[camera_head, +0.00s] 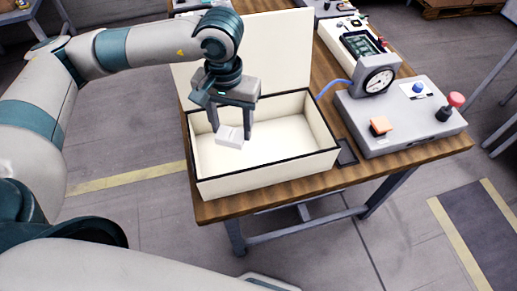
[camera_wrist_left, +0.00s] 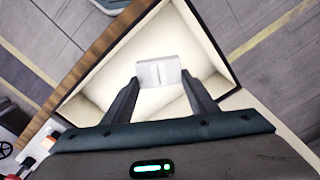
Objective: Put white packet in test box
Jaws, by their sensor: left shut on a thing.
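The white packet (camera_head: 229,137) is held between the fingertips of my left gripper (camera_head: 232,130), over the inside of the test box. The test box (camera_head: 268,167) is an open cream box with dark edges, standing on the wooden table with its lid raised at the back. In the left wrist view the packet (camera_wrist_left: 158,72) sits between the two fingers of my left gripper (camera_wrist_left: 160,85), with the box interior (camera_wrist_left: 105,82) behind it. I cannot tell how far the packet is from the box floor. My right gripper is not in view.
Right of the box stands a grey test unit (camera_head: 405,115) with a round gauge (camera_head: 378,80), an orange button (camera_head: 380,126) and a red knob (camera_head: 450,105). The wooden table (camera_head: 330,187) has a narrow bare strip along its front edge.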

